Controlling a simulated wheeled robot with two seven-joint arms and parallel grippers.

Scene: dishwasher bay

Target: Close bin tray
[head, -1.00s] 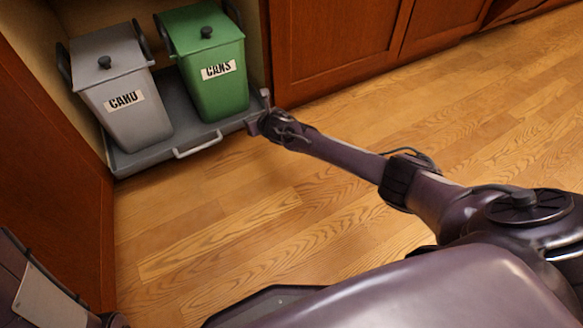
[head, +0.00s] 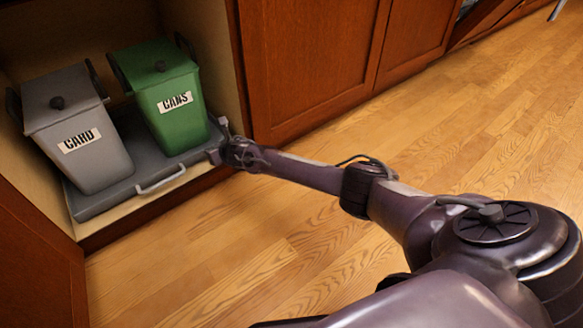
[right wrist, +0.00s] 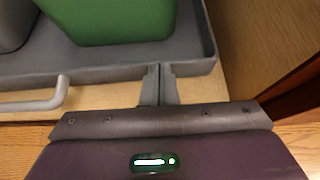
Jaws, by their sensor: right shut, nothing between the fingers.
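The grey bin tray (head: 112,198) sits inside the open cabinet with its light handle (head: 161,181) facing out. Its front edge is slightly behind the front of the cabinet floor. It carries a grey bin (head: 95,165) labelled CARD and a green bin (head: 180,117) labelled CANS. My right gripper (head: 220,142) is at the tray's front right corner. In the right wrist view its fingers (right wrist: 158,72) are shut and empty, with the tips at the tray's front wall (right wrist: 110,75). I cannot tell whether they press on it. My left gripper is out of view.
The cabinet's right side wall (head: 205,55) and a closed red-brown door (head: 305,70) stand right of the tray. Another red-brown panel (head: 38,260) stands at the lower left. The wooden floor (head: 280,220) in front is clear.

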